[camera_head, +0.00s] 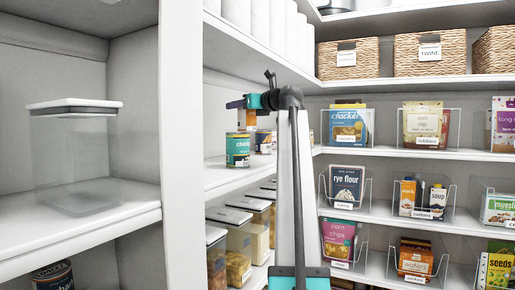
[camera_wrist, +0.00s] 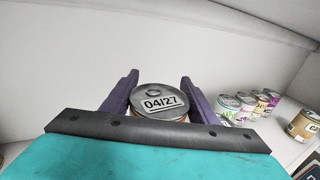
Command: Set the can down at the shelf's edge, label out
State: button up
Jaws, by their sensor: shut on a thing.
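My gripper (camera_head: 246,104) is over the middle shelf in the head view, with purple fingers. It is shut on a can, whose orange-brown side (camera_head: 247,118) shows just below the fingers. In the wrist view the can's grey lid (camera_wrist: 160,98), with a pull tab and a white "04/27" sticker, sits between the two purple fingers (camera_wrist: 160,92). The can's front label cannot be read. A teal-labelled can (camera_head: 238,150) stands on the shelf (camera_head: 225,178) at its front edge, below and in front of the held can, hiding its lower part.
Another can (camera_head: 263,142) stands right of the teal one. Several cans (camera_wrist: 250,103) stand in the wrist view's right part. The white shelf above (camera_head: 245,45) is close over my gripper. A white upright (camera_head: 183,140) stands left.

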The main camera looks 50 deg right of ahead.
jog(key=s+a+f+p, duration=0.1)
jog(key=s+a, duration=0.1)
jog(key=s, duration=0.3)
jog(key=s+a+f+h+p, duration=0.1)
jog(key=s+a, duration=0.2)
jog(key=s, duration=0.3)
jog(key=s+a+f+m+p, duration=0.1)
jog(key=s+a+f, duration=0.1)
jog(key=s, duration=0.4)
jog(key=shift+s+a, duration=0.25)
jog(key=shift+a, duration=0.5)
jog(key=shift+w+d+f, duration=0.1)
jog(key=shift+w+f, duration=0.05)
jog(key=w+d+f+p, duration=0.1)
jog(key=w+d+p, duration=0.1)
jog(key=w+d, duration=0.9)
jog(key=shift+w+f, duration=0.2)
jog(key=shift+f, duration=0.05)
jog(key=shift+f+p, duration=1)
jog(key=shift+f, duration=0.75)
jog(key=shift+f, duration=0.1)
